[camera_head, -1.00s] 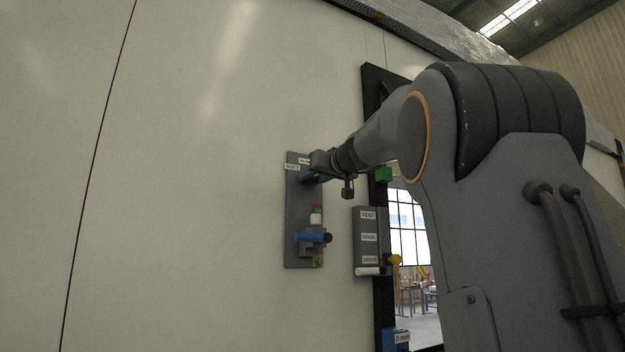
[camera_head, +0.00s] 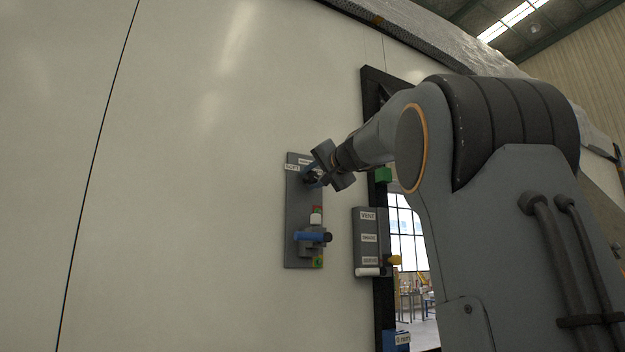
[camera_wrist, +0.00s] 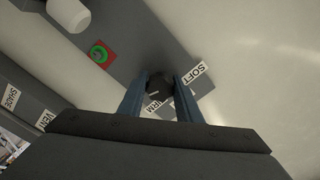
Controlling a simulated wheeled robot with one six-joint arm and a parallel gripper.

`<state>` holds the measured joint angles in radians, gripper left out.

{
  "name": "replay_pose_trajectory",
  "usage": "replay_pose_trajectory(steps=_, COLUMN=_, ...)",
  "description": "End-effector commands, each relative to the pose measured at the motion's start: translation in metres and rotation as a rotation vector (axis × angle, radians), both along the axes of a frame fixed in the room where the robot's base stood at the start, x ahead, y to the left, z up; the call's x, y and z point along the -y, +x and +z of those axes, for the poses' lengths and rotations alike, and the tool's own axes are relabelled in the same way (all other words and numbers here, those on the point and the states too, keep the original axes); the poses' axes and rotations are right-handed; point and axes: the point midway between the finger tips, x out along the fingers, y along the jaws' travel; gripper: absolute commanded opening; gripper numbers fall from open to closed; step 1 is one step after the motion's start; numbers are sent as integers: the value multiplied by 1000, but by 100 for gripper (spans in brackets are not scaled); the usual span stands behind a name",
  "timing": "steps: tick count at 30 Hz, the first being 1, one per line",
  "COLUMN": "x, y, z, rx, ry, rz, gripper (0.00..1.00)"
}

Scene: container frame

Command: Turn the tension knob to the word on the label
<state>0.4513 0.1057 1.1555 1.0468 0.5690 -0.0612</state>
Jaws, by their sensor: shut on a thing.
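The dark tension knob (camera_wrist: 160,88) sits on the upper part of a grey wall panel (camera_head: 291,225). My gripper (camera_wrist: 161,92) is shut on the knob, one blue finger on each side of it. In the wrist view a label reading SOFT (camera_wrist: 194,74) is right of the knob. A second label (camera_wrist: 154,104), partly covered by a finger, shows letters like "RM". A light line is visible on the knob face. In the head view the gripper (camera_head: 317,168) is tilted at the panel top and mostly hides the knob.
Below on the panel are a red-and-green marker (camera_wrist: 101,53), a white cylinder (camera_head: 316,218) and a blue handle (camera_head: 310,237). To the right is a grey box (camera_head: 368,240) labelled VENT, SHADE and SERVE. A dark window frame (camera_head: 384,300) stands behind it. The wall at left is clear.

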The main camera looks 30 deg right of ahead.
Motion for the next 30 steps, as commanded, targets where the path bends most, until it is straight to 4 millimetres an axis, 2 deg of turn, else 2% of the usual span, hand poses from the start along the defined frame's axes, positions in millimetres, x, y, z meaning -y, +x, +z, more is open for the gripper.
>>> replay_pose_trajectory(steps=12, x=0, y=0, z=1, rx=-6, ry=183, rz=-1, gripper=9)
replay_pose_trajectory(steps=28, x=0, y=0, z=0, rx=-6, ry=206, rz=-1, gripper=9)
replay_pose_trajectory(steps=29, x=0, y=0, z=0, rx=-6, ry=206, rz=-1, gripper=33)
replay_pose_trajectory(steps=30, x=0, y=0, z=0, rx=-6, ry=206, rz=-1, gripper=40)
